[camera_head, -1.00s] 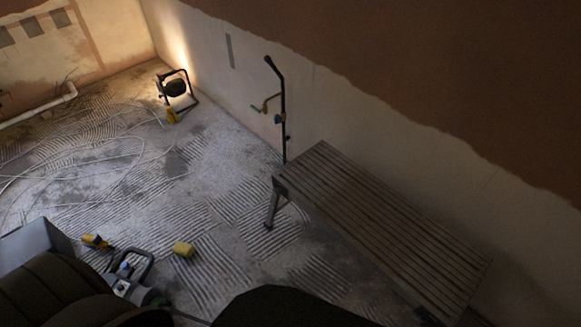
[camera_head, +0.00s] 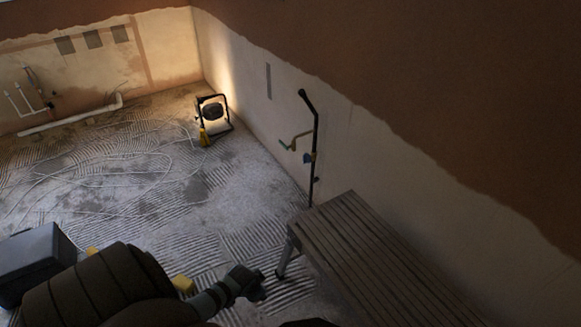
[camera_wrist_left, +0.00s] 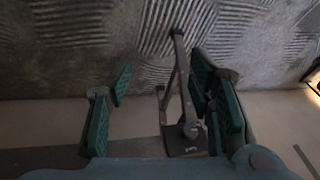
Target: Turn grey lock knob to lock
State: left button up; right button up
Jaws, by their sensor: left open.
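My left gripper (camera_head: 250,284) reaches in from the lower left in the head view, low over the floor and just left of the slatted bench's metal leg (camera_head: 286,258). In the left wrist view its green-padded fingers (camera_wrist_left: 160,85) are spread apart. The bench leg shows between them (camera_wrist_left: 181,75), nearer the right finger, with a grey rounded joint (camera_wrist_left: 191,129) at its end beside that finger. I cannot tell whether this joint is the grey lock knob or whether the finger touches it. My right gripper is not in view.
The slatted bench (camera_head: 365,260) stands along the right wall. A dark pole with a crank handle (camera_head: 314,150) stands against the wall behind it. A lit work lamp (camera_head: 212,112) and loose cable lie farther back. A grey box (camera_head: 38,258) is at left; a yellow block (camera_head: 183,284) is partly hidden.

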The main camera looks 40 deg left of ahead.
pick_arm(q)
jog(key=w+a+r+m+t+b, duration=0.1)
jog(key=w+a+r+b, duration=0.15)
jog(key=w, duration=0.55)
jog(key=m+t+b, duration=0.1)
jog(key=m+b, duration=0.1)
jog(key=b, duration=0.1)
send_near(287, 242)
pick_arm(e)
notch_tip(287, 242, down, 11)
jog(key=w+d+b, duration=0.2)
jog(key=w+b, duration=0.1)
pick_arm(q)
jog(key=b+x, duration=0.6)
jog(key=x, duration=0.3)
jog(key=shift+f, duration=0.3)
jog(key=shift+w, duration=0.15)
pick_arm(e)
jog(key=w+a+f+t, duration=0.1)
jog(key=w+a, duration=0.3)
jog(key=w, duration=0.5)
jog(key=shift+w+f+m+t, duration=0.3)
jog(key=shift+w+m+t, duration=0.1)
jog(key=shift+t, duration=0.5)
pick_arm(q)
jog(key=shift+c, duration=0.3)
grip_shut()
pick_arm(e)
jog(key=shift+r, duration=0.1)
